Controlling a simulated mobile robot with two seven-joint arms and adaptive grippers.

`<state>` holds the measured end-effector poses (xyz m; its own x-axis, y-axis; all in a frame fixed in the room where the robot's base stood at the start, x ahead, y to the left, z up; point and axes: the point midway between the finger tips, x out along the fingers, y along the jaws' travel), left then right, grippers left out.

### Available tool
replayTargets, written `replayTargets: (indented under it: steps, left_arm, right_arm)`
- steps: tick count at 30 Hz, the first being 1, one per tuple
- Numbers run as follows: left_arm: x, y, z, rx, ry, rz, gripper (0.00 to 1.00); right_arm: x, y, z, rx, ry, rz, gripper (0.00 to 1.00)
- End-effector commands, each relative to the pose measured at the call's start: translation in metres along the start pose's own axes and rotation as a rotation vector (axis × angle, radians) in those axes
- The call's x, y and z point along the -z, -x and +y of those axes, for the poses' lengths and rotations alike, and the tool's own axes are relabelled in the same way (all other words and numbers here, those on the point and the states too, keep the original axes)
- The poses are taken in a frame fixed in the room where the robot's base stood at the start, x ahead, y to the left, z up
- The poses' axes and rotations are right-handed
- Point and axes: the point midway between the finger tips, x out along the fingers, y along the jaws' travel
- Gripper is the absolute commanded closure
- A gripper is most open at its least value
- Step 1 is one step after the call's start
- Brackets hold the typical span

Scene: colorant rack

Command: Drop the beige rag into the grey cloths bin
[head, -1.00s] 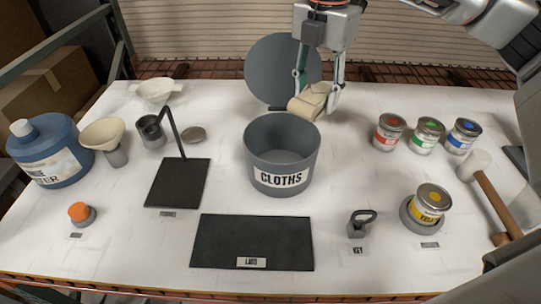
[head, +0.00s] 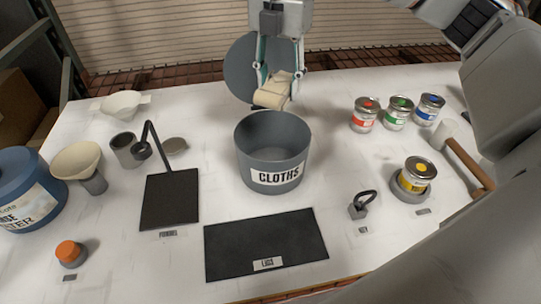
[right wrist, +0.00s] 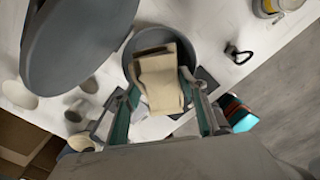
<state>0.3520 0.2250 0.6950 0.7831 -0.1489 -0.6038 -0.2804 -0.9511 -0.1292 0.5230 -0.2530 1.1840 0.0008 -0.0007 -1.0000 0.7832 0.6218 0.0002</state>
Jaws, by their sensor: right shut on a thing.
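The beige rag (head: 271,93) is held between the fingers of my right gripper (head: 280,84), above the back rim of the bin in the head view. The grey cloths bin (head: 272,172) stands upright and open on the white table, with a CLOTHS label on its front. In the right wrist view the rag (right wrist: 160,84) lies between the two teal-padded fingers (right wrist: 163,104), with the round bin (right wrist: 130,62) beneath it and partly hidden by it. My left gripper does not show.
A round grey lid (head: 240,68) stands up behind the bin. A black mat (head: 265,243) lies in front. A black stand (head: 170,200) and funnels are left; several paint cans (head: 365,115) and a mallet (head: 468,165) are right.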

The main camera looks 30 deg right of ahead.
Motion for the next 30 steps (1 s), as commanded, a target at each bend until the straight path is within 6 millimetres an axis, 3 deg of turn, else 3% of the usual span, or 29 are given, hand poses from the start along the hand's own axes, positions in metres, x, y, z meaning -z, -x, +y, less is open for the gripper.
replayTargets:
  steps: [12, 26, 27, 29, 30]
  left_arm:
    - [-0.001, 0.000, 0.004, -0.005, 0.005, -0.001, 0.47]
    - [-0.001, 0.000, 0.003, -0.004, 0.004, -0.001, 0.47]
    - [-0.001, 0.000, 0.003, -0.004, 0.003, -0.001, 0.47]
    - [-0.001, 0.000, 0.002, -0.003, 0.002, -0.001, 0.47]
    - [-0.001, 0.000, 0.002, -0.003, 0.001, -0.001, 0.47]
  right_arm:
    - [0.001, -0.045, 0.000, 0.002, 0.002, 0.003, 0.78]
    - [0.000, -0.054, 0.000, 0.000, 0.000, 0.001, 0.78]
    - [0.001, -0.054, 0.000, 0.000, 0.000, 0.001, 0.50]
    - [0.000, -0.054, 0.000, 0.000, 0.000, 0.001, 0.38]
    - [0.000, -0.054, 0.000, 0.000, 0.000, 0.001, 0.38]
